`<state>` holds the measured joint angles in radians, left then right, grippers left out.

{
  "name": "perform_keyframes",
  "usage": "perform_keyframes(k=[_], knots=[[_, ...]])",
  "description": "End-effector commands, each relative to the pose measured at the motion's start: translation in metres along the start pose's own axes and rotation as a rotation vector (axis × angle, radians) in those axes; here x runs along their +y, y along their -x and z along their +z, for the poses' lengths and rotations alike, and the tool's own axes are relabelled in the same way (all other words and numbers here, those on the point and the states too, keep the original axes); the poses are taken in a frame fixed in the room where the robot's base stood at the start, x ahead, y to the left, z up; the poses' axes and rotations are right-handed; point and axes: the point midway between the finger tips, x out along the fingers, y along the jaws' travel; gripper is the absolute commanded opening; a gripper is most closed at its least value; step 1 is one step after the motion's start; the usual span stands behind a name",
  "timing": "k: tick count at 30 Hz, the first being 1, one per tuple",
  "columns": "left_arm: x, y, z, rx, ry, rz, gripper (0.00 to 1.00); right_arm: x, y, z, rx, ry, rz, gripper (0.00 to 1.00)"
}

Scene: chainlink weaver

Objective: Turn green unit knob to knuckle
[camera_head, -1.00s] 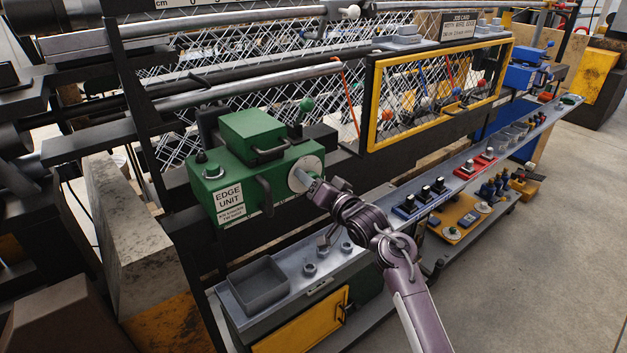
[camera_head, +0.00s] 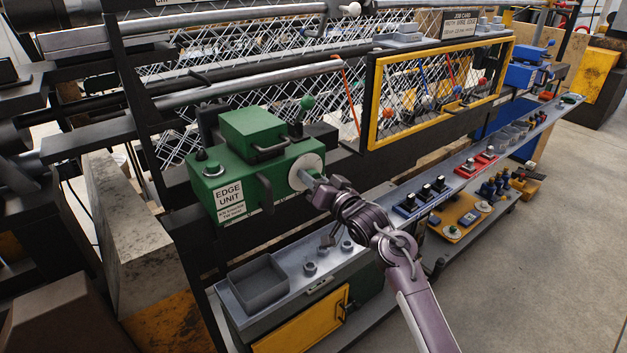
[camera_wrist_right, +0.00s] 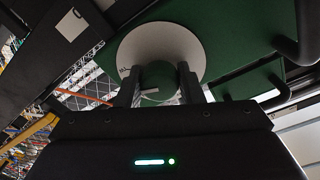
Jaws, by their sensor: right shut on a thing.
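The green edge unit (camera_head: 229,176) is mounted on the machine's frame left of centre, with a white "EDGE UNIT" label on its front. A pale round dial plate (camera_head: 304,169) sits on its right side. My right gripper (camera_head: 312,181) reaches the dial from the lower right. In the right wrist view, its two dark fingers (camera_wrist_right: 158,88) are shut on the knob (camera_wrist_right: 156,78), in front of the white disc (camera_wrist_right: 168,45). A small dark mark shows at the disc's left edge; its lettering is too small to read. My left gripper is not in view.
A black handle (camera_head: 264,192) stands out from the unit's front, and a green ball-topped lever (camera_head: 306,103) rises behind it. Below is a grey ledge with an open tray (camera_head: 260,285). A yellow-framed window (camera_head: 372,110) is to the right.

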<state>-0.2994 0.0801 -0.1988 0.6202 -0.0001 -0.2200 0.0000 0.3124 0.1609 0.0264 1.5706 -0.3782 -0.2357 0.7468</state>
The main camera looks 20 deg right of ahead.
Motion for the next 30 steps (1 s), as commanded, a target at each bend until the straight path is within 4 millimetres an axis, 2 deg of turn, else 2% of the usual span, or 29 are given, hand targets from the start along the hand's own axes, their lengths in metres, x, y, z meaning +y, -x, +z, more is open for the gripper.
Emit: perform_keyframes(k=[18, 30], knots=[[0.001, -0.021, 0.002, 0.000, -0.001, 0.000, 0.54, 0.003, 0.000, 0.001, 0.022, 0.568, -0.017, 0.11], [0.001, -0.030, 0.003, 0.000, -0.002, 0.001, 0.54, 0.002, 0.000, 0.000, 0.031, 0.801, -0.024, 0.11]])
